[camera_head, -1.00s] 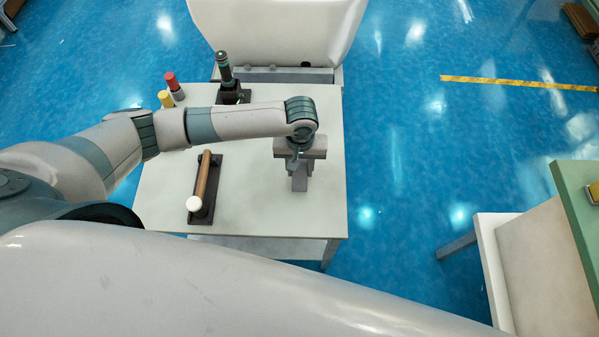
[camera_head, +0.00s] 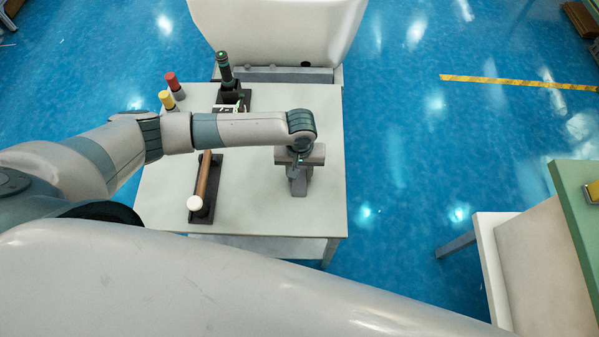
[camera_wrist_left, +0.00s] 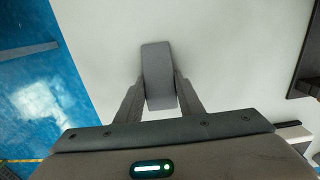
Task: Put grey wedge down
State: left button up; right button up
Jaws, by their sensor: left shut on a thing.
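The grey wedge (camera_wrist_left: 157,70) is between the two fingers of my left gripper (camera_wrist_left: 160,102) in the left wrist view, and the fingers are shut on it. In the head view my left gripper (camera_head: 299,172) is over the right part of the white table (camera_head: 260,215). The wedge (camera_head: 299,188) shows just below the gripper there, at or very close to the tabletop. Whether it touches the table I cannot tell. My right gripper is in neither view.
A dark holder with a brown, white-ended roller (camera_head: 203,190) lies left of the wedge. A dark upright tool (camera_head: 226,75) and red (camera_head: 173,83) and yellow (camera_head: 167,101) pieces stand at the back left. The tabletop around the wedge is clear.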

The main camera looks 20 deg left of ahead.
pick_arm(q)
jog(key=shift+f, duration=0.1)
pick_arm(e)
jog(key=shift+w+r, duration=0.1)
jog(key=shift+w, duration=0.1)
pick_arm(q)
jog(key=o, duration=1.3)
jog(key=shift+r, duration=0.6)
notch_tip(320, 180, up, 11)
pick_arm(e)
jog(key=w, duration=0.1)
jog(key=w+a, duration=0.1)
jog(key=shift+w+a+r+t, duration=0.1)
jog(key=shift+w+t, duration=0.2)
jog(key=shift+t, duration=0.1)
pick_arm(q)
jog(key=shift+o, duration=0.3)
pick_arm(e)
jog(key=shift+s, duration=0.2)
